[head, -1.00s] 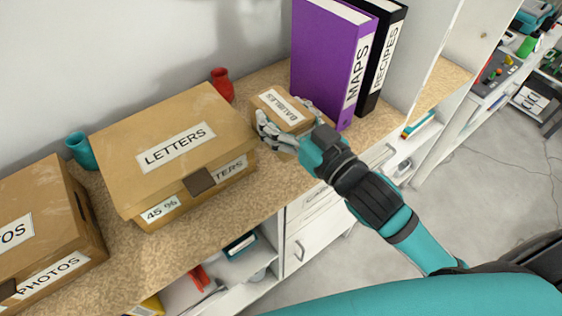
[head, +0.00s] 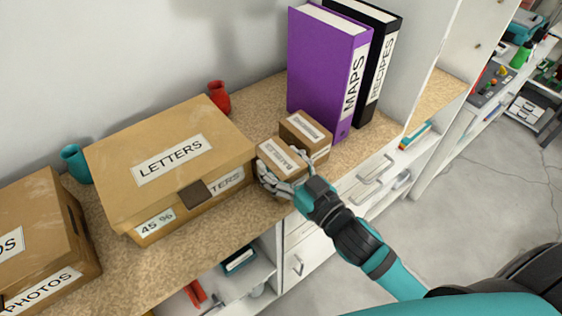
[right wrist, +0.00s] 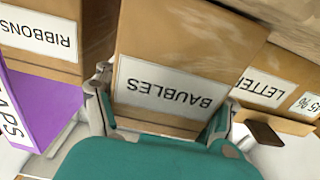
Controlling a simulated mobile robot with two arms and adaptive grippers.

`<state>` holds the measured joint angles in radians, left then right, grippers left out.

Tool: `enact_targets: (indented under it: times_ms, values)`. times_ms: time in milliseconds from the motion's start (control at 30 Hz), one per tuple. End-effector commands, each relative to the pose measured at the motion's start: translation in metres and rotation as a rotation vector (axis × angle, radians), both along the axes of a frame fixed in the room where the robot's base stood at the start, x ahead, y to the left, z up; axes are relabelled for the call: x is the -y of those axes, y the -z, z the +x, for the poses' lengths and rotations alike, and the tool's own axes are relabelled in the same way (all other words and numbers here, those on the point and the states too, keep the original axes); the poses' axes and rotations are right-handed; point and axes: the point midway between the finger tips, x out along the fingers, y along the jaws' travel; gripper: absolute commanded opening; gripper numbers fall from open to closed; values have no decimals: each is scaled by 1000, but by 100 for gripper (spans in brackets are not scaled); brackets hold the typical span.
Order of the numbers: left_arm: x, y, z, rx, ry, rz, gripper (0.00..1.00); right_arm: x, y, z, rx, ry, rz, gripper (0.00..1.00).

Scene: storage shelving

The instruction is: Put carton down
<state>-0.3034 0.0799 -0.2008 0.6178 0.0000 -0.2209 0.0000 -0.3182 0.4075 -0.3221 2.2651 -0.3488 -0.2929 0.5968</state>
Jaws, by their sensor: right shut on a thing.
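My right gripper (head: 287,172) is shut on a small brown carton (head: 279,154) labelled BAUBLES, at the front of the shelf top between the LETTERS box and the purple binder. In the right wrist view the same carton (right wrist: 170,50) sits between the fingers of the gripper (right wrist: 160,108), its label upside down. I cannot tell whether its base touches the shelf top. A second small carton (head: 305,128) stands just behind and to its right; the wrist view shows its label, RIBBONS (right wrist: 38,36). My left gripper is not in view.
The LETTERS box (head: 215,140) is close on the left, with the PHOTOS box (head: 45,225) beyond it. The purple MAPS binder (head: 318,65) and black RECIPES binder (head: 385,70) stand behind right. A red vase (head: 219,97) and a teal vase (head: 75,163) stand near the wall.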

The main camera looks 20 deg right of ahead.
Motion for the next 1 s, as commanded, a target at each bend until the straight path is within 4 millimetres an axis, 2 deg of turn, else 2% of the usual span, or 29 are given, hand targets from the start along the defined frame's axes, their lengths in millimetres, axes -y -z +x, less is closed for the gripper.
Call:
enact_targets:
  times_ms: [67, 100, 200, 567, 667, 1000]
  values:
    - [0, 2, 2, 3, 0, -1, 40, 0, 2, 0, 2, 0, 1, 22]
    - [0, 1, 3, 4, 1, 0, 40, 0, 3, 0, 0, 0, 0, 70]
    - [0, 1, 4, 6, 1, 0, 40, 0, 2, 0, 0, 0, 0, 82]
    - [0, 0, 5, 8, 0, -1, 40, 1, 0, -2, -1, 0, 1, 82]
    - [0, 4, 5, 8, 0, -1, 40, 4, 3, -13, -3, 0, 1, 82]
    - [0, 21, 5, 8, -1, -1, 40, 26, 4, -74, -6, 1, 1, 82]
